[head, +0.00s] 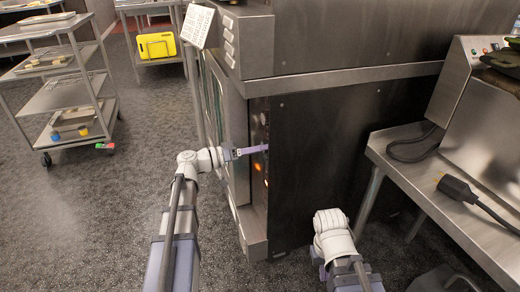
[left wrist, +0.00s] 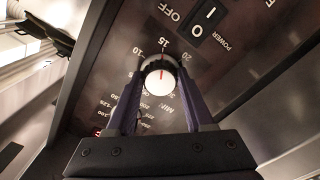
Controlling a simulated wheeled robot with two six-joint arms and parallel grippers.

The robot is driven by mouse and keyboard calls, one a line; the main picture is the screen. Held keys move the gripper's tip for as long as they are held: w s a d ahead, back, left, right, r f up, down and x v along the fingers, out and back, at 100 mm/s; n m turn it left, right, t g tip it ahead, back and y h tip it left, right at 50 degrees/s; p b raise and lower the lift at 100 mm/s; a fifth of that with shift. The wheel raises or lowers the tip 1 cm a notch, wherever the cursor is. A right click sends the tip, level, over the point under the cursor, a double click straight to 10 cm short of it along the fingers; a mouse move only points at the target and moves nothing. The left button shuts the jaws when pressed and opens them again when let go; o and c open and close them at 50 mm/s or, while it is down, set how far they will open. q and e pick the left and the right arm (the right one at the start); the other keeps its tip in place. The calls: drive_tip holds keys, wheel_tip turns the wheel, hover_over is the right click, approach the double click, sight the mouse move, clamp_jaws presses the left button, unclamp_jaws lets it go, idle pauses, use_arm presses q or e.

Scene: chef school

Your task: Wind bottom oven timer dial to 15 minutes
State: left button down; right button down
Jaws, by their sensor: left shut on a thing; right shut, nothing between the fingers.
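The timer dial (left wrist: 160,76) is a round white knob with a red line on the bottom oven's dark control panel. Printed numbers 10, 15, 20 and 30 stand around it. The red line is nearly upright in the left wrist view and points roughly toward the 15. My left gripper (left wrist: 160,88) is shut on the dial, with one purple finger on each side. In the head view my left gripper (head: 262,149) reaches the oven's (head: 310,160) narrow front panel; the dial is hidden there. My right arm is low at the bottom, and its fingertips cannot be made out.
A power switch (left wrist: 211,15) sits just above the dial. An orange light (head: 257,167) glows on the panel below my gripper. A steel counter (head: 430,185) with a black plug (head: 455,187) stands right. A wheeled rack (head: 75,95) stands left; the floor between is clear.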

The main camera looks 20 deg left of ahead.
use_arm(q)
drive_tip(key=shift+c, duration=1.4)
unclamp_jaws()
drive_tip(key=v, duration=0.8)
drive_tip(key=shift+d, duration=0.1)
